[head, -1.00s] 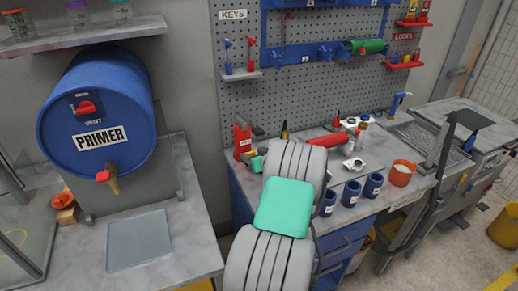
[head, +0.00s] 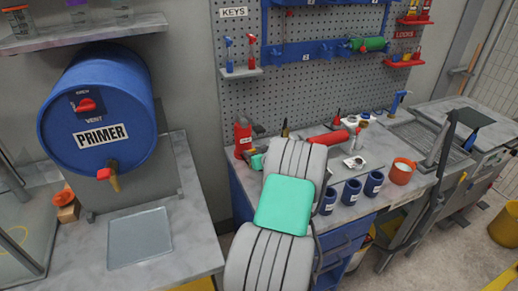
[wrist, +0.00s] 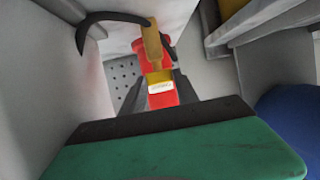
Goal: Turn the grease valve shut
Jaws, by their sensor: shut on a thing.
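A red fitting (wrist: 167,99) with a small white label shows in the wrist view; I take it for the grease valve. It has a yellow part across it and a tan piece (wrist: 152,43) above, from which a curved black hose or hook (wrist: 82,30) runs left. My gripper (wrist: 160,88) has its dark fingers on either side of the red and yellow part, shut on it. Its green body fills the bottom of the wrist view. In the head view, the red unit (head: 242,135) stands at the bench's back left, and my arm hides most of my gripper.
A blue primer drum (head: 97,105) with a red-handled tap stands at the left above a grey tray (head: 139,238). Blue cups (head: 351,192) and an orange pot (head: 401,172) stand along the bench front. A pegboard (head: 330,95) rises behind.

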